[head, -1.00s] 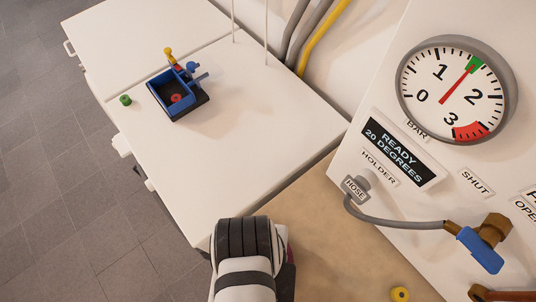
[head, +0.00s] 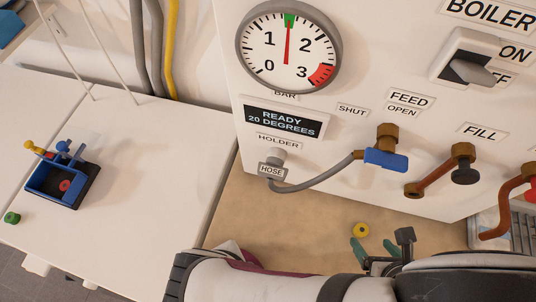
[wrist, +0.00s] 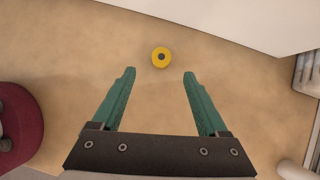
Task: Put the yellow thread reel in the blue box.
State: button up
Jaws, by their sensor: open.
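The yellow thread reel (head: 361,230) lies on the tan surface below the boiler panel. In the wrist view the yellow reel (wrist: 161,57) shows a dark centre hole and sits just beyond the fingertips, centred between them. My gripper (head: 375,247) is open and empty, with green fingers close to the reel; it also shows in the wrist view (wrist: 160,73). The blue box (head: 45,197) stands on the white worktop at the far left. A red reel (head: 65,185) lies inside it.
A green reel (head: 12,218) lies beside the box. The boiler panel with its gauge (head: 288,45), blue valve handle (head: 385,160) and grey hose (head: 318,183) rises behind the tan surface. A metal rack (head: 520,228) stands at right. A dark red object (wrist: 18,125) is left of my gripper.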

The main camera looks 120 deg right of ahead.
aim_at(362, 230)
jog(key=x, duration=0.7)
jog(key=shift+s+d+f, duration=0.1)
jog(key=shift+s+d, duration=0.1)
jog(key=shift+s, duration=0.05)
grip_shut()
